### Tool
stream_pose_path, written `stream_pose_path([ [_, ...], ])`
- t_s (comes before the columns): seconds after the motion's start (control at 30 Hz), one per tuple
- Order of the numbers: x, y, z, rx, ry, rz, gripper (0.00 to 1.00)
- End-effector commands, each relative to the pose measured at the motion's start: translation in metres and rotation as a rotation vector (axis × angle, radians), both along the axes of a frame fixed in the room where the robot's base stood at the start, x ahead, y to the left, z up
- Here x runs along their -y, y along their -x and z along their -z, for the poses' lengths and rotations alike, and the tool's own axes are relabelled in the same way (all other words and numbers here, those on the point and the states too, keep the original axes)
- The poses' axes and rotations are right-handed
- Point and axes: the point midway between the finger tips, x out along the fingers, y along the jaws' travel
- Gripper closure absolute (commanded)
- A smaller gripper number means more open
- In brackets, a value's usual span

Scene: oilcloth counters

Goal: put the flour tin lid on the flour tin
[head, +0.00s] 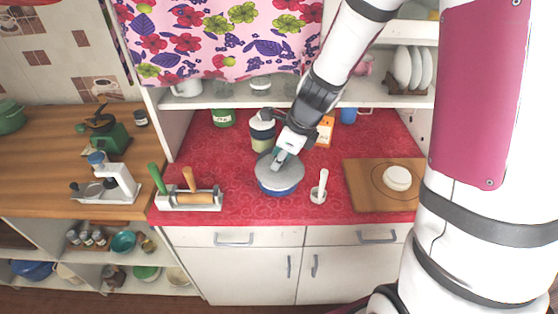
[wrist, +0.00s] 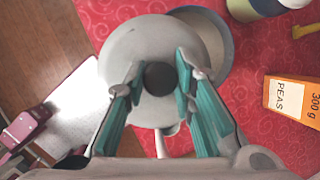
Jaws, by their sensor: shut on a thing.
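The flour tin lid is a round grey disc (head: 279,168) with a dark knob (wrist: 160,78). My gripper (wrist: 159,76) is shut on that knob from above, one finger on each side. The flour tin (head: 280,190) is blue and stands on the red counter under the lid in the head view. In the wrist view its pale blue rim (wrist: 229,42) shows to the right of the lid (wrist: 125,50), which overlaps part of the tin and is off centre to the left. The gap in height between lid and tin is hard to tell.
A wooden board (head: 360,195) with a white round item lies further right. A jar (head: 262,135) and an orange peas box (wrist: 292,98) stand behind the tin.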

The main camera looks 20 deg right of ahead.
Motion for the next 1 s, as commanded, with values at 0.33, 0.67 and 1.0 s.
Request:
stream_pose_path([
  [0.33, 0.007, -0.031, 0.012, 0.000, -0.001, 0.002, 1.00],
  [0.67, 0.013, -0.051, 0.014, 0.000, 0.000, 0.001, 1.00],
  [1.0, 0.014, -0.056, 0.014, 0.000, 0.000, 0.001, 1.00],
])
